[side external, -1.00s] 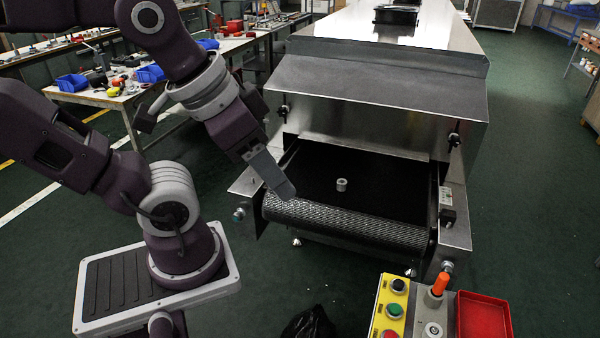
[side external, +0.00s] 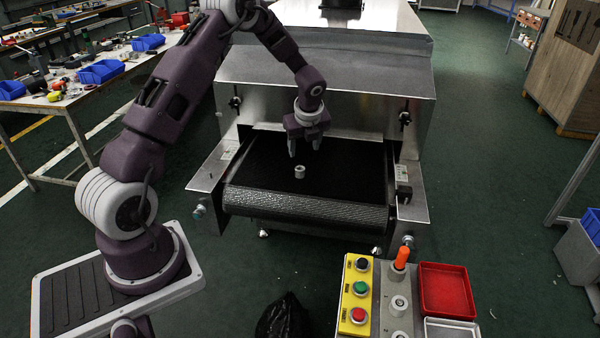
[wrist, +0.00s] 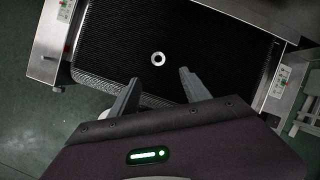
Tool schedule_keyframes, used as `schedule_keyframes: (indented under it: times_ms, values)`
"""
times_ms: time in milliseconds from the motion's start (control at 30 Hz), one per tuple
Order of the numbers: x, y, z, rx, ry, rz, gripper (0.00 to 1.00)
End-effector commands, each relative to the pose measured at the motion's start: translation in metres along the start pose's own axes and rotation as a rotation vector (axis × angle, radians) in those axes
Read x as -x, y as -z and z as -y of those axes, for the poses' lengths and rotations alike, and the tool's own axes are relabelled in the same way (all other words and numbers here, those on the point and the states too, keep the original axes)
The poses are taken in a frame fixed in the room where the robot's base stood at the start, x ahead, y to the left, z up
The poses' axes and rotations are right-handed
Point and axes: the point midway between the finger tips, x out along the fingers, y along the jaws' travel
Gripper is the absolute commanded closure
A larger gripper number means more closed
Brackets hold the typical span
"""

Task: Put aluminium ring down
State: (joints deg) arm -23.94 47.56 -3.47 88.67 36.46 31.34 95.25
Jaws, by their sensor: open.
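The aluminium ring (side external: 299,172) is a small silvery ring on the black conveyor belt (side external: 345,180) at the dryer's mouth. In the wrist view the ring (wrist: 158,58) shows its round hole, with bare belt all around it. My gripper (side external: 304,152) hangs over the belt, pointing down, just behind the ring in the side view. Its two fingers are apart with nothing between them. In the wrist view the open fingertips (wrist: 159,77) lie just below the ring, and neither finger appears to touch it.
The dryer's metal hood (side external: 325,85) stands close behind my gripper. Metal side plates (side external: 410,190) flank the belt. In front are a yellow button box (side external: 357,295), an orange-topped knob (side external: 401,258) and an empty red tray (side external: 447,290). The belt around the ring is clear.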

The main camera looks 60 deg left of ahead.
Motion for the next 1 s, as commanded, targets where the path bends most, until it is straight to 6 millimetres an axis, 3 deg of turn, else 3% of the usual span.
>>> schedule_keyframes:
  times_ms: [33,100,500,633,833,1000]
  values:
    - [-0.024,0.000,-0.003,-0.066,-0.014,-0.006,0.45]
    - [-0.045,-0.001,-0.005,-0.139,-0.020,-0.008,0.45]
    - [-0.111,-0.003,-0.003,-0.176,-0.024,-0.011,0.45]
    - [-0.124,-0.003,-0.003,-0.175,-0.023,-0.010,0.45]
    - [-0.124,-0.003,-0.003,-0.175,-0.023,-0.010,0.45]
    - [-0.124,-0.003,-0.003,-0.174,-0.023,-0.011,0.78]
